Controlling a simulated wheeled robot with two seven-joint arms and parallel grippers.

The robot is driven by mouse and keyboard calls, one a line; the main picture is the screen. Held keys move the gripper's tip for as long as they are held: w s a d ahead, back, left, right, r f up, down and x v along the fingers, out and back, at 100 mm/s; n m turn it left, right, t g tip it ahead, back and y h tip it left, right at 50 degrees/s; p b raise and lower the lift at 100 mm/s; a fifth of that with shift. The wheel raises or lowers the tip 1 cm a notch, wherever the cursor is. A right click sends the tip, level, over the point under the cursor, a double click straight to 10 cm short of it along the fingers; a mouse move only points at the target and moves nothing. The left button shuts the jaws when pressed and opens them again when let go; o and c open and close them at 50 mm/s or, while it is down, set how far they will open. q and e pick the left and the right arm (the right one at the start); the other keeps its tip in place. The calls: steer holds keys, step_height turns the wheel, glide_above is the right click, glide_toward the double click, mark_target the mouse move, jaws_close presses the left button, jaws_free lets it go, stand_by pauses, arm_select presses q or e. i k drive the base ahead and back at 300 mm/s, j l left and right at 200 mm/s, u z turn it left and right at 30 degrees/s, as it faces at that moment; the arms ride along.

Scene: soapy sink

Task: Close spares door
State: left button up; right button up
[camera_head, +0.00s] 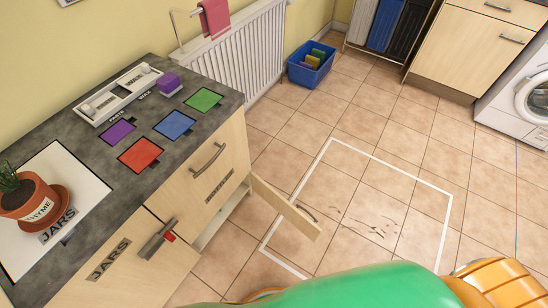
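A pale wooden door (287,208) stands open from the counter unit, swung out over the floor tiles. Its handle (307,213) is near its free end. I see it mostly from above, and no label on it is readable, so I cannot confirm that it is the spares door. Beside it a pale opening (218,222) shows low in the unit. Neither gripper is in view.
Above the opening is a front with a bar handle (208,158). A white outline (395,164) marks the floor around dark smears (370,228). A blue crate (311,66) stands by the radiator (235,55).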

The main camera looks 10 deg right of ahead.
mark_target(308, 227)
steer(key=i+l+u, duration=0.1)
steer(key=l+u, duration=0.15)
steer(key=l, duration=0.2)
steer(key=l+u, duration=0.25)
steer(key=l, duration=0.2)
steer(key=l+u, duration=0.25)
steer(key=l, duration=0.2)
steer(key=l+u, duration=0.25)
steer(key=l, duration=0.2)
steer(key=k+l+u, duration=0.1)
steer(key=l+u, duration=0.15)
steer(key=l, duration=0.2)
steer(key=k+l+u, duration=0.1)
steer(key=l+u, duration=0.15)
steer(key=l, duration=0.2)
steer(key=k+l+u, duration=0.25)
steer(key=l, duration=0.15)
steer(key=k+l+u, duration=0.1)
steer(key=l+u, duration=0.2)
steer(key=k+j, duration=0.1)
steer(key=u, duration=0.05)
